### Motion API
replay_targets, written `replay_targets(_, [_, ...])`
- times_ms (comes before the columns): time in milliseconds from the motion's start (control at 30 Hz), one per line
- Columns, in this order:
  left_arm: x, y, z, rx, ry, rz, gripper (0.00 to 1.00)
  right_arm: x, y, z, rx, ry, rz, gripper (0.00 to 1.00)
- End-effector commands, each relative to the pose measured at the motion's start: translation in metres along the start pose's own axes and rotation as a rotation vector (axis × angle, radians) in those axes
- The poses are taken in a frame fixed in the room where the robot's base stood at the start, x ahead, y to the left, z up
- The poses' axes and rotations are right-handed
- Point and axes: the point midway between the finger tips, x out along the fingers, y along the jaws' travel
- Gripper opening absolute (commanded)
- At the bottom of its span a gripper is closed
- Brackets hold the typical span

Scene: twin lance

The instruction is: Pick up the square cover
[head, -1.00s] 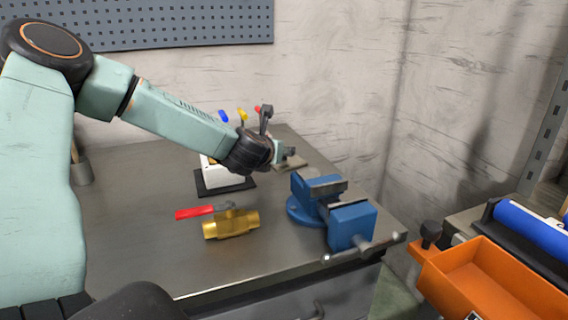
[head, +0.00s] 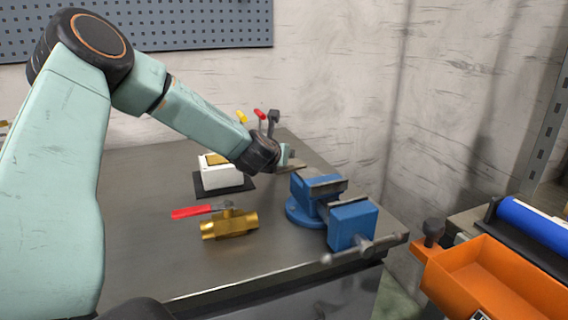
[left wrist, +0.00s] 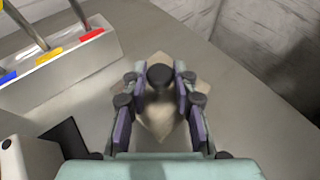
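The square cover is a flat beige plate with a round black knob. In the left wrist view the cover (left wrist: 158,124) lies on the grey bench, turned like a diamond, with its knob between my fingers. In the head view only part of the cover (head: 294,167) shows behind and below my left gripper (head: 287,157). In the left wrist view my left gripper (left wrist: 160,78) is open, with one finger on each side of the knob. I cannot tell whether the fingers touch it. My right gripper is not in view.
A blue vise (head: 322,200) stands close in front of the cover. A white box (head: 222,177) on a black mat and a brass valve (head: 230,224) are to the left. A rack (left wrist: 62,75) holds tools with coloured ends. An orange bin (head: 488,280) is at right.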

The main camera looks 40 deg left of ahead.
Motion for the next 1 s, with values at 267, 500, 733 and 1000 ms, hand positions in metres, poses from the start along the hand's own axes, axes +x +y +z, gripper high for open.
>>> replay_targets(267, [0.000, 0.000, 0.001, 0.000, -0.002, 0.001, 0.00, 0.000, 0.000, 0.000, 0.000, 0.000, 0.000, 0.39])
replay_targets(500, [0.000, 0.000, 0.001, 0.000, -0.002, 0.001, 0.00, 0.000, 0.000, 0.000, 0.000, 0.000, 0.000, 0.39])
replay_targets(733, [0.000, 0.001, 0.003, 0.001, -0.007, 0.002, 0.00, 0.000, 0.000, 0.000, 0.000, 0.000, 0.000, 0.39])
replay_targets(1000, [-0.005, 0.000, 0.016, -0.001, -0.007, 0.002, 0.00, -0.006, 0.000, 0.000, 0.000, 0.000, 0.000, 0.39])
